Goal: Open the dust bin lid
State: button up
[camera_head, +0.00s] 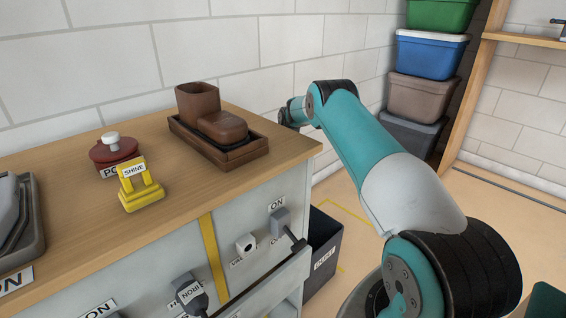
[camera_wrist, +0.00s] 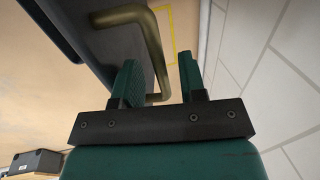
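The dust bin (camera_head: 322,258) is a dark grey box with a white label. It stands on the floor at the right end of the workbench, partly hidden by it. In the wrist view, a dark panel (camera_wrist: 108,50) that looks like its lid carries a bent brass handle (camera_wrist: 153,42). My gripper (camera_wrist: 160,72) is open, with its two green fingers apart. The handle's bar runs into the gap between the fingers in the picture; I cannot tell whether they touch it. In the head view the fingers are hidden beyond the bench's far corner.
The workbench (camera_head: 262,150) holds a brown tray set (camera_head: 215,140), a red pot (camera_head: 114,152) and a yellow stand (camera_head: 140,190). A white block wall runs close behind. Stacked bins (camera_head: 428,55) stand at the back right.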

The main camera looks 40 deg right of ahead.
jog(key=s+r+p, duration=0.3)
jog(key=r, duration=1.3)
jog(key=shift+s+r+p, duration=0.15)
jog(key=shift+r+p, duration=0.15)
jog(key=shift+p, duration=0.1)
jog(key=shift+d, duration=0.1)
